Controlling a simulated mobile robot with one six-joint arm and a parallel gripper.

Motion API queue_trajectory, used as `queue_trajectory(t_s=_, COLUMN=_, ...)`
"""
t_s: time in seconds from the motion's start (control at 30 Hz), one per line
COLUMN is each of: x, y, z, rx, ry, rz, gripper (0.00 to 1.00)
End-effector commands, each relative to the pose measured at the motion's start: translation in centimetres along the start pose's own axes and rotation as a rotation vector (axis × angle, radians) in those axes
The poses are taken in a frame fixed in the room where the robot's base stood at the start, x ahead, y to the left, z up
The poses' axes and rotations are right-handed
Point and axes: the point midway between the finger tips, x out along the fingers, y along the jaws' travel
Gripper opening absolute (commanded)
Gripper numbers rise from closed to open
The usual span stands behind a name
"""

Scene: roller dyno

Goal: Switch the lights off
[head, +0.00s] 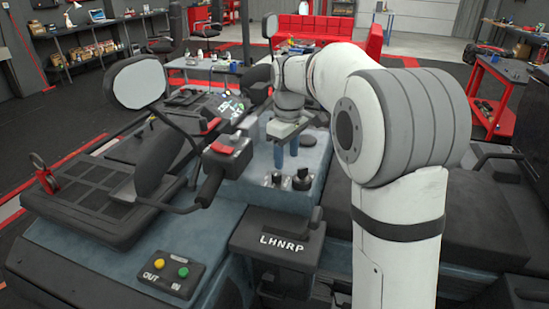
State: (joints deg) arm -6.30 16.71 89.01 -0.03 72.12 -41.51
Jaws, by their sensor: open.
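No control marked as a light switch can be read in the head view. My gripper (286,158) points down over the blue-grey console (250,190), with its two blue fingers apart and nothing seen between them. Two small dark knobs or switches, a right one (301,180) and a left one (275,181), stand on the console just below and in front of the fingers. A gap seems to lie between the fingertips and these knobs, but its size is hard to tell. My arm hides part of the console and what lies behind it.
A lever box (228,150) with a red top stands left of my gripper. A black plate marked LHNRP (278,243) and an OUT/IN button box (172,274) are nearer. A mirror (138,83) rises at the left. A seat (490,215) lies right of my arm.

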Motion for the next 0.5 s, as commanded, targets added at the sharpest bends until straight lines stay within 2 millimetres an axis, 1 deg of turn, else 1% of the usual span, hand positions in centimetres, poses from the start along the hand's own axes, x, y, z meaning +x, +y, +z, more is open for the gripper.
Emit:
queue_trajectory(t_s=0.03, x=0.3, y=0.8, z=-1.5, rx=-0.043, ry=-0.009, rz=-0.009, gripper=0.51)
queue_trajectory(t_s=0.1, x=0.6, y=1.5, z=-2.9, rx=-0.097, ry=-0.017, rz=-0.017, gripper=0.51)
queue_trajectory(t_s=0.2, x=0.9, y=2.1, z=-4.1, rx=-0.145, ry=-0.023, rz=-0.024, gripper=0.51)
queue_trajectory(t_s=0.37, x=1.6, y=2.4, z=-4.7, rx=-0.172, ry=-0.027, rz=-0.030, gripper=0.51)
queue_trajectory(t_s=0.5, x=3.4, y=2.3, z=-4.5, rx=-0.172, ry=-0.028, rz=-0.031, gripper=0.51)
